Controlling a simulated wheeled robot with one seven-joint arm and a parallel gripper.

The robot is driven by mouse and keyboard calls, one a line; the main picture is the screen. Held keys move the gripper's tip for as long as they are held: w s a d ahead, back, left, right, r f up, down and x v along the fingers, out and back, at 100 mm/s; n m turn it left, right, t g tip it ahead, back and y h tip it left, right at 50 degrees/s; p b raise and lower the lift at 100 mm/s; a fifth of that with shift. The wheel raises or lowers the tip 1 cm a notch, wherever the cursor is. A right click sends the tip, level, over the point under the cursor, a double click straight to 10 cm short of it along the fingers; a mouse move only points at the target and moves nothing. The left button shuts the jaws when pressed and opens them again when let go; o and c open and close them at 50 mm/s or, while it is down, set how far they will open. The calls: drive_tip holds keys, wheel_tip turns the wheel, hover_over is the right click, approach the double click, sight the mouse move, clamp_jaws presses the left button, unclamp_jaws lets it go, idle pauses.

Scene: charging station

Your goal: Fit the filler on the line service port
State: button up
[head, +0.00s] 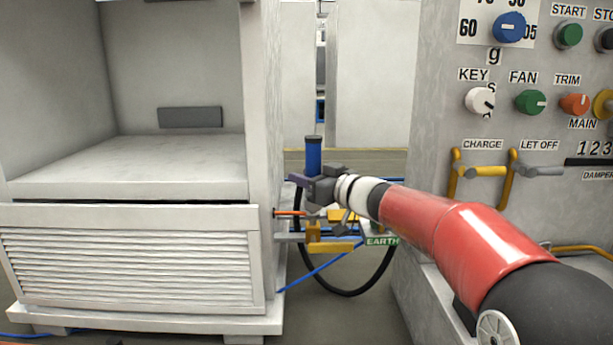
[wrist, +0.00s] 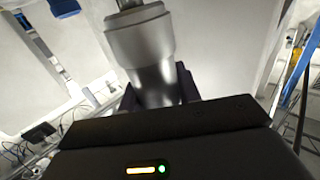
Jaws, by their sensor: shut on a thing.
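The filler (head: 313,157) appears to be the upright blue cylinder with a dark top in the head view. My gripper (head: 308,184) is shut around its lower part and holds it in the gap between the white cabinet and the control panel. In the wrist view a grey metal cylinder with a wider collar (wrist: 143,45) stands between the dark jaws of my gripper (wrist: 165,95), with a narrow neck at the top edge. I cannot make out the line service port for certain. Metal and yellow fittings (head: 318,236) lie below my gripper, partly hidden by it.
The white cabinet (head: 262,120) stands close on the left and the control panel (head: 430,110) on the right. A green EARTH label (head: 381,241), a black hose loop (head: 350,292) and a blue cable (head: 325,265) are below my gripper. An orange-tipped rod (head: 290,213) projects beside the cabinet.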

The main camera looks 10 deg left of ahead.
drive_tip(key=shift+f, duration=0.45)
drive_tip(key=o, duration=1.3)
drive_tip(key=v, duration=0.8)
drive_tip(key=shift+a+b, duration=0.1)
drive_tip(key=shift+b, duration=0.3)
